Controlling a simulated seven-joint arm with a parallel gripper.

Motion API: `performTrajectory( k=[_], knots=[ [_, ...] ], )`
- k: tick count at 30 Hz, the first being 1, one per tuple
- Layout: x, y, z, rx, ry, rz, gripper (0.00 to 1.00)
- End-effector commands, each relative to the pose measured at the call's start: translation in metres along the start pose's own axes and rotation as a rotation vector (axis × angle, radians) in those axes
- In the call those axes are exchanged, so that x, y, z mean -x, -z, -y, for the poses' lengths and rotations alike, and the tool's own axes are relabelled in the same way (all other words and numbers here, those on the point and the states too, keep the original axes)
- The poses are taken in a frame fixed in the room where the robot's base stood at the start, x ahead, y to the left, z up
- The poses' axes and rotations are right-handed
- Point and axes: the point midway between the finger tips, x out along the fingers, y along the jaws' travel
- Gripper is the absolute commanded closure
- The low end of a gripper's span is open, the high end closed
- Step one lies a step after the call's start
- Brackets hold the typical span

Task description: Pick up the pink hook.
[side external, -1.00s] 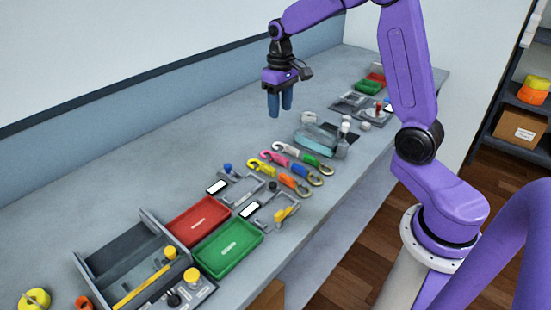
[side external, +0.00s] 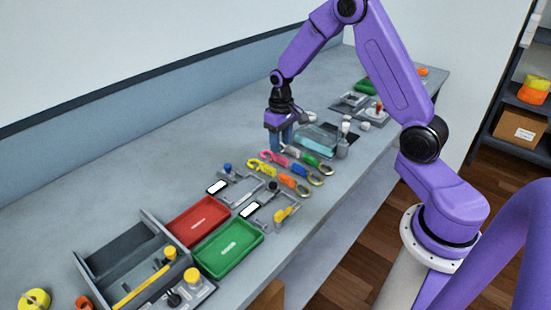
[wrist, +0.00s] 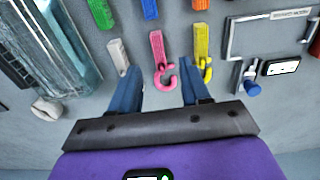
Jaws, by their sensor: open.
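The pink hook (wrist: 162,68) lies on the grey bench in the wrist view, its curled end toward my gripper. In the side external view the pink hook (side external: 272,157) lies between a white one and a yellow one. My gripper (side external: 281,146) points down at the wall-side end of the hooks. In the wrist view my gripper (wrist: 161,82) is open, with its blue fingers on either side of the pink hook's curled end. Nothing is between the fingers in its grasp. Whether the fingertips reach the bench height cannot be told.
The white hook (wrist: 119,54) and yellow hook (wrist: 202,50) lie close on either side. Green, blue and orange pieces lie beyond. A clear teal box (side external: 317,138) stands on one side, a grey fixture (wrist: 268,38) on the other. Bench toward the wall is clear.

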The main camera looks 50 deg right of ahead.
Motion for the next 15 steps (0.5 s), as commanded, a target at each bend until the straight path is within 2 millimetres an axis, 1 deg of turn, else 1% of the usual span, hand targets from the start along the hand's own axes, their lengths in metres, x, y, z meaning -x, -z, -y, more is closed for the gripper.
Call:
performTrajectory(
  k=[2, 9, 12, 15],
  knots=[
    [-0.006, 0.000, 0.000, 0.000, 0.000, 0.001, 0.53],
    [-0.038, 0.001, -0.002, 0.001, 0.000, 0.002, 0.53],
    [-0.047, 0.001, -0.002, -0.001, 0.000, 0.001, 0.53],
    [-0.051, 0.001, -0.002, -0.001, 0.000, 0.000, 0.53]
  ],
)
